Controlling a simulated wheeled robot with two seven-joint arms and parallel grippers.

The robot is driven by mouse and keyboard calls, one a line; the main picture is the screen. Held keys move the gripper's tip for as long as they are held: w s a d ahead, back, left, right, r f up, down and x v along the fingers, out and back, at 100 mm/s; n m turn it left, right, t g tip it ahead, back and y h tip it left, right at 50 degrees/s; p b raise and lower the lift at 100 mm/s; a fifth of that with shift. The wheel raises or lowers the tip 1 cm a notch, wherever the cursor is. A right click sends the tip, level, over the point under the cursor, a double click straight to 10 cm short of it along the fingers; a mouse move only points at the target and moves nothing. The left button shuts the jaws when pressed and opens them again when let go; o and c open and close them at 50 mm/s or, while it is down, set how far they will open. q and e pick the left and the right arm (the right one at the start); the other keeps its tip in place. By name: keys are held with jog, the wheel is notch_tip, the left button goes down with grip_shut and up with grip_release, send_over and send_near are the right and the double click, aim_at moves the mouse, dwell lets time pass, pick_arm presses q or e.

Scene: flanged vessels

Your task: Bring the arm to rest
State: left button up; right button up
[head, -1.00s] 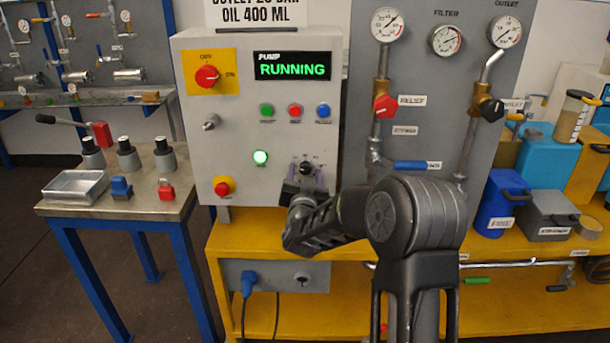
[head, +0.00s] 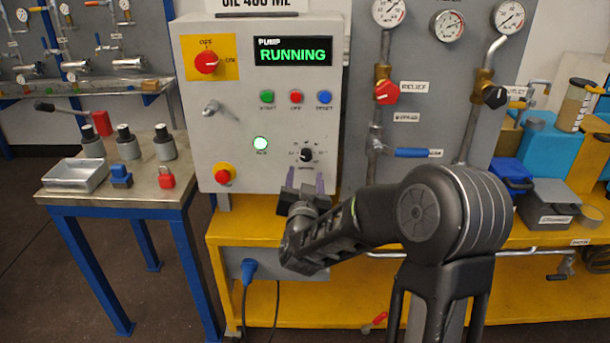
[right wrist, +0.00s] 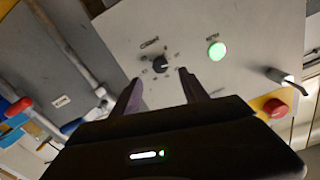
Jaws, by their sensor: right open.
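My right gripper (head: 305,184) is open and empty. It is just below the black selector knob (head: 306,153) on the grey pump control panel (head: 228,120), apart from the knob. In the right wrist view, the two fingers of my gripper (right wrist: 157,88) stand apart, with the knob (right wrist: 161,64) beyond and between them. My right arm (head: 430,215) reaches in from the lower right, bent at the elbow. The panel display (head: 293,51) reads RUNNING, and the green lamp (head: 260,144) is lit. My left gripper is not in view.
A yellow bench (head: 240,228) runs under the panel. To the right are a blue-handled valve (head: 411,153), red knob (head: 387,92) and gauges. A red emergency button (head: 223,173) is left of the gripper.

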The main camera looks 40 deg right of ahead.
dwell(0.4)
jog(key=s+a+f+n+g+y+p, duration=0.1)
jog(key=s+a+f+n+g+y, duration=0.3)
jog(key=a+f, duration=0.65)
jog(key=w+a+f+n+y+p, duration=0.1)
jog(key=a+f+y, duration=0.5)
jog(key=a+f, duration=0.45)
jog(key=s+a+f+n+g+y+p, duration=0.1)
jog(key=s+a+f+g, duration=0.2)
jog(key=s, duration=0.6)
jog(key=s+a+f+n+g+y+p, duration=0.1)
jog(key=s+a+f+g+y+p, duration=0.1)
jog(key=s+a+f, duration=0.5)
jog(key=s+a+f+n+g+y+p, duration=0.1)
jog(key=s+a+f+g, duration=0.3)
jog(key=s, duration=0.7)
jog(key=shift+s+a+f+g+y, duration=0.15)
jog(key=shift+a+f+g+y, duration=0.3)
jog(key=shift+a+f, duration=0.45)
jog(key=shift+a+r, duration=0.1)
jog(key=shift+r, duration=0.05)
jog(key=shift+c, duration=0.3)
